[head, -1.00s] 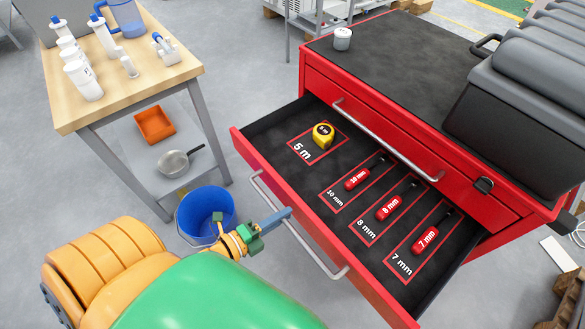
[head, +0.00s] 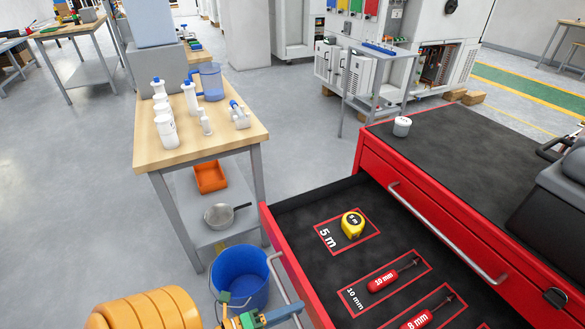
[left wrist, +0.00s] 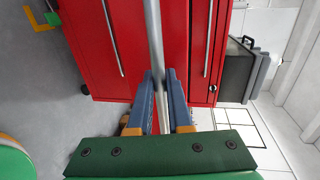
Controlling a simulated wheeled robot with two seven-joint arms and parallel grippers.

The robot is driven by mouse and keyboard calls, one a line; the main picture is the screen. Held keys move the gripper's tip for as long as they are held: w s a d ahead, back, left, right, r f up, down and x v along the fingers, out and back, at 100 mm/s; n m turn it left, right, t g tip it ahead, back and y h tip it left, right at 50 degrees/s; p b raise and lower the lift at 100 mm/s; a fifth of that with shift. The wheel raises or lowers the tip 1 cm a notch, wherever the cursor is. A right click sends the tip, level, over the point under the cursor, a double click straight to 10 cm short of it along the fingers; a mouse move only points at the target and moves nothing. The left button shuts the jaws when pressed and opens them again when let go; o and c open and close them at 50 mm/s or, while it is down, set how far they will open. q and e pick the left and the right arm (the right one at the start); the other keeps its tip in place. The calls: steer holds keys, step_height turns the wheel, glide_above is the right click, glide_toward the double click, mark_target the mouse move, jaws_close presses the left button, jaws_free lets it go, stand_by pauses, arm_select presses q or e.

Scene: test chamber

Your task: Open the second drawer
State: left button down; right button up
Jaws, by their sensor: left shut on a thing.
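The red tool cabinet (head: 452,228) stands at the right in the head view, with its second drawer (head: 293,262) pulled out below the closed top drawer. Inside lie a yellow tape measure (head: 352,224) and red-handled tools, such as the 10 mm one (head: 383,281), in labelled outlines. The drawer's silver handle (head: 282,287) runs along its front. My left gripper (head: 283,313) is at this handle, low in the head view. In the left wrist view, its blue fingers (left wrist: 158,88) are shut on the silver bar (left wrist: 154,35). My right gripper is out of view.
A wooden-topped table (head: 190,140) with white bottles and a blue jug (head: 210,82) stands left of the drawer. A blue bucket (head: 240,277) sits on the floor close to the drawer front and my left arm. Grey floor is clear at the left.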

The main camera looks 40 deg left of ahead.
arm_select(q)
steer(key=c, duration=0.8)
jaws_free()
steer(key=shift+c, duration=0.2)
steer(key=v, duration=0.7)
